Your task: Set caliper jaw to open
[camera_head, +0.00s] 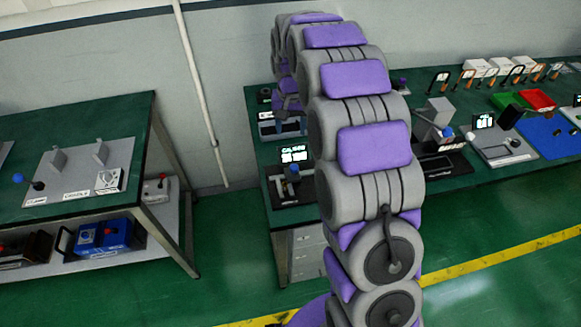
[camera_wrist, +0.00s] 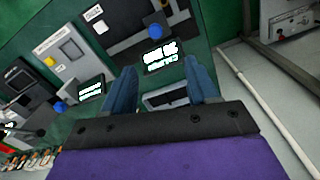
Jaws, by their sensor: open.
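A station with a small lit screen (camera_head: 293,154), whose text seems to begin with "CALI", stands at the near left corner of the green bench in the head view. A blue knob (camera_head: 293,171) sits on its dark base below the screen. I cannot make out the caliper jaw itself. In the wrist view, my gripper (camera_wrist: 161,78) is open, with two blue fingers apart and nothing held between them. A lit screen (camera_wrist: 163,57) and a blue knob (camera_wrist: 155,31) show just beyond the fingertips. My arm hides part of the bench in the head view.
The long green bench (camera_head: 460,185) carries several other stations, including a green bin (camera_head: 508,101) and a red bin (camera_head: 538,99). A second green table (camera_head: 75,118) with a lower shelf stands at left. Green floor lies between them. A pale pipe (camera_head: 195,80) runs down the wall.

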